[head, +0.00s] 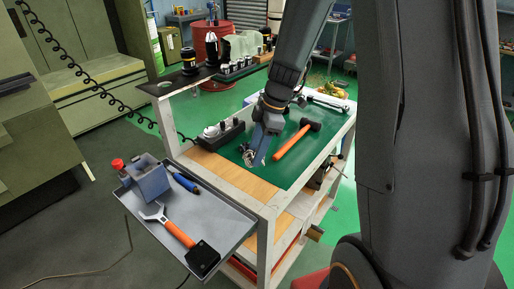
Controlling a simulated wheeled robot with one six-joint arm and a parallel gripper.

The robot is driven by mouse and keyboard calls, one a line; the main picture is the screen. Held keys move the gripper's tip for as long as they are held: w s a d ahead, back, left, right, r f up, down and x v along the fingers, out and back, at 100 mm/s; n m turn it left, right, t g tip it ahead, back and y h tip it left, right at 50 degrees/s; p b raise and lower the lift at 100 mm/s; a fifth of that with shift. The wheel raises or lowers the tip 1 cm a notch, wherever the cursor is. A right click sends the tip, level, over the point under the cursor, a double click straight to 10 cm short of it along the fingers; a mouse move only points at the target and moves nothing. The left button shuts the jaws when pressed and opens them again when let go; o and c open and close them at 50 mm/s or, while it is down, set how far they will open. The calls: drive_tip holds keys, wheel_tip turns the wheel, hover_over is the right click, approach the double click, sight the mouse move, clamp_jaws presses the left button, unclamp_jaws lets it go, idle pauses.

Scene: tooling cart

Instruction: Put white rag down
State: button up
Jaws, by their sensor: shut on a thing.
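My gripper (253,157) is low over the green mat on the cart's top, near the mat's left front part. It is shut on a small, pale, patchy thing at its fingertips, which fits the white rag (247,153), though it is too small and partly hidden to make out its shape. I cannot tell whether it touches the mat. The green mat (300,172) covers most of the cart's top.
An orange-handled hammer (291,140) lies just right of my gripper. A black holder with tool fittings (222,134) stands to the left. A grey side tray (218,212) holds a wrench (168,225), a bin (150,180) and a blue-handled tool (186,183). Bare wood (235,180) lies in front.

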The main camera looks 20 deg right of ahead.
drive_tip(key=shift+f+b, duration=1.5)
drive_tip(key=shift+f, duration=1.2)
drive_tip(key=shift+f+b, duration=1.1)
drive_tip(key=shift+f+b, duration=0.6)
drive_tip(key=shift+b, duration=0.05)
drive_tip(key=o, duration=1.2)
drive_tip(key=shift+r, duration=0.15)
